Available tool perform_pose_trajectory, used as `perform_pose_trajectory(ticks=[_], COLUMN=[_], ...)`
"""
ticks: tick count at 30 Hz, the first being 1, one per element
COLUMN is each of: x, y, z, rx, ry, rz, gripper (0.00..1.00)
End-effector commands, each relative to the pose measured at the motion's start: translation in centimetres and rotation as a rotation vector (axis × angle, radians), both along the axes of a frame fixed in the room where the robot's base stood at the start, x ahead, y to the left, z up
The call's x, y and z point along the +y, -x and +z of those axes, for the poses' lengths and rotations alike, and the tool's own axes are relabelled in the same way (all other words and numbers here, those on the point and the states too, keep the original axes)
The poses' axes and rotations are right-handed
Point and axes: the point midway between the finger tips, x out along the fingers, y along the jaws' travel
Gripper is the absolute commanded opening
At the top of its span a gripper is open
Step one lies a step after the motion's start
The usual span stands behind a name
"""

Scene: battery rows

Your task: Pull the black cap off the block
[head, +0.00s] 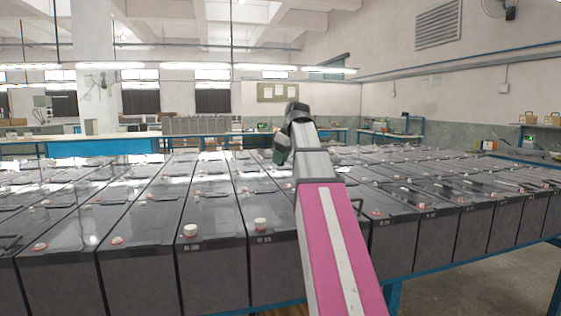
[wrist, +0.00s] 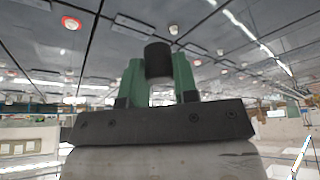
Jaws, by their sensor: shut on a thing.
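My gripper (wrist: 158,75) shows in the wrist view with its two green fingers shut on the black cap (wrist: 158,58), a short dark cylinder between the fingertips. In the head view my gripper (head: 281,150) is above the rows of batteries, at the far end of my arm and partly hidden by it. The cap cannot be made out in the head view. I cannot make out a separate block in either view, so I cannot tell whether the cap is touching one.
Rows of dark grey batteries (head: 210,265) with white and red plugs fill the blue-framed bench (head: 393,295). A white plug with a red ring (wrist: 71,22) shows in the wrist view. Bare floor (head: 480,285) is at the lower right.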

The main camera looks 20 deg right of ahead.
Motion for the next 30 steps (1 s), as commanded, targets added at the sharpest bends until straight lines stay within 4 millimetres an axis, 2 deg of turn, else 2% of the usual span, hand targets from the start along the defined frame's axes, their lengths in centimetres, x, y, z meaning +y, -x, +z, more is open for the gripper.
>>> perform_pose_trajectory(ticks=[30], x=[0.0], y=[0.0], z=[3.5], rx=[0.0], ry=[0.0], rz=[0.0], gripper=[0.07])
